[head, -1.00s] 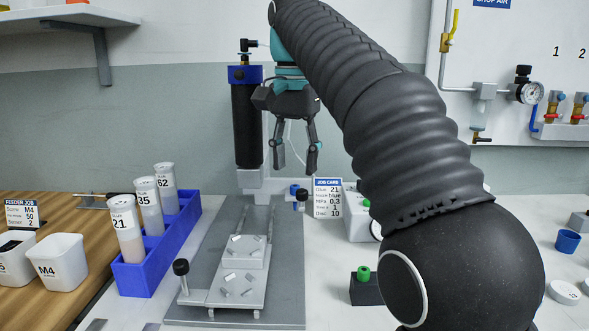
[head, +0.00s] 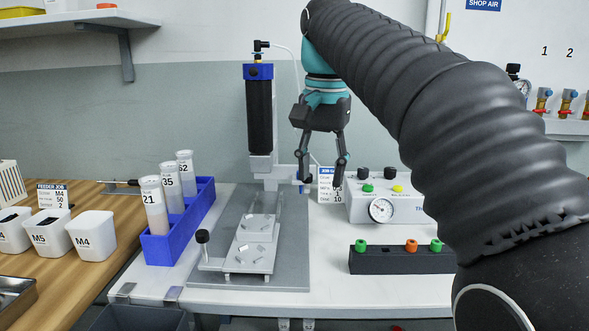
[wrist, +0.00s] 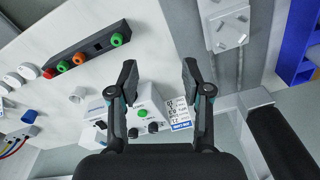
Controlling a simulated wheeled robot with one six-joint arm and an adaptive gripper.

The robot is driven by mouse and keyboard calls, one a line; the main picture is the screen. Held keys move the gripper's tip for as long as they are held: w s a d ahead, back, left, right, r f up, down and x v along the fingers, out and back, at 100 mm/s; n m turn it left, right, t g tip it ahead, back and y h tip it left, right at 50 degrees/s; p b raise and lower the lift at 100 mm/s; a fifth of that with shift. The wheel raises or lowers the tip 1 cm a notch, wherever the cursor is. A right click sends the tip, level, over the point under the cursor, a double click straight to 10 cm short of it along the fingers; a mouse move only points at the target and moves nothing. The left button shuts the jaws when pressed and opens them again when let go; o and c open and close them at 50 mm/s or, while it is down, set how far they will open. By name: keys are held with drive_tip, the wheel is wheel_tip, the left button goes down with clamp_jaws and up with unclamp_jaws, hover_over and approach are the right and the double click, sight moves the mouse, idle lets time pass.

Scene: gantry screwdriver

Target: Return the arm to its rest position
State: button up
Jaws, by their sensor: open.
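My gripper (head: 321,172) hangs from my arm with its fingers pointing down, in front of the back wall and to the right of the black cylinder (head: 260,115) with the blue cap. Its two fingers are apart and nothing is between them. In the wrist view the gripper (wrist: 160,75) also shows spread and empty, above the white bench. The small job card (wrist: 179,113) and the white control box (wrist: 150,97) lie below it in that view. My arm reaches in from the lower right and hides part of the right side of the head view.
A grey fixture plate (head: 290,240), a blue rack (head: 180,240) with labelled tubes and a dark holder (head: 385,260) with coloured rings stand on the white bench. White bins (head: 96,235) sit on the wooden top at left.

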drive_tip(key=s+d+f+n+t, duration=0.2)
drive_tip(key=s+d+f, duration=0.3)
drive_tip(key=s+f, duration=0.4)
drive_tip(key=s+d+f+n+t, duration=0.2)
drive_tip(key=s+d+f, duration=0.4)
drive_tip(key=s+f, duration=0.4)
wheel_tip(320, 180, down, 6)
drive_tip(key=shift+d+f+t, duration=0.1)
drive_tip(key=shift+d+t, duration=0.1)
drive_tip(key=shift+t, duration=0.2)
